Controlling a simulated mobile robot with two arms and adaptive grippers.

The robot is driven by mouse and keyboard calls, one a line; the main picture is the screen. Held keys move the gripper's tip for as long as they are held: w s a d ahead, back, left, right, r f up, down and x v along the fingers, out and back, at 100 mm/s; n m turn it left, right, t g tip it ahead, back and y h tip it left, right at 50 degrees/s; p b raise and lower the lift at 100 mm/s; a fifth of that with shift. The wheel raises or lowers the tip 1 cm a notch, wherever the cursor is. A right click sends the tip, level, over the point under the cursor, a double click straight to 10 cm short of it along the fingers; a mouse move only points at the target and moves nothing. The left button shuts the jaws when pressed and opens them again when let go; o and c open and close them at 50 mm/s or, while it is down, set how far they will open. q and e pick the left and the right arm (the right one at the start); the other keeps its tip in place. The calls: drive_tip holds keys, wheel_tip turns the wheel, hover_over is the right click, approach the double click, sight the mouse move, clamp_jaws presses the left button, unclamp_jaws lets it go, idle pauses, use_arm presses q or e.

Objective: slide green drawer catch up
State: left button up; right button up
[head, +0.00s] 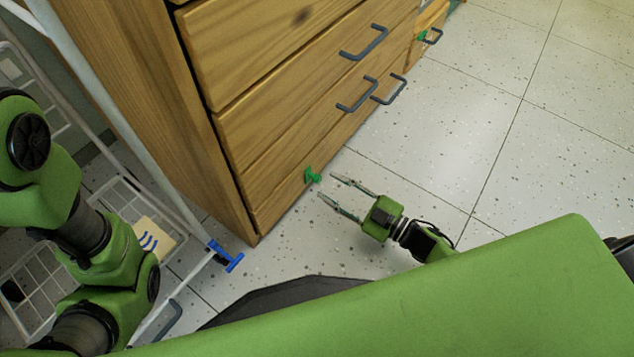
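The green drawer catch (312,175) is a small green piece on the lower front of the wooden drawer cabinet (270,115), near the floor. My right gripper (327,187) is open, with its two fingers spread and pointing at the catch. The fingertips look close to the catch, one on either side of its line, but I cannot tell whether they touch it. Nothing is between the fingers. My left arm (110,240) comes in at the left edge; its gripper is not in view.
Dark drawer handles (365,43) stick out from the cabinet front. A second green piece (422,36) shows at the far end. A white wire rack (50,255) with a blue-ended bar (226,256) stands at the left. The speckled tile floor (530,150) at right is clear.

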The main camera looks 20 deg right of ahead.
sight(317, 179)
drive_tip(key=b+x, duration=0.2)
drive_tip(key=x, duration=0.3)
clamp_jaws()
wheel_tip(317, 179, up, 4)
drive_tip(key=p, duration=0.4)
drive_tip(key=shift+f, duration=0.15)
drive_tip(key=shift+a, duration=0.1)
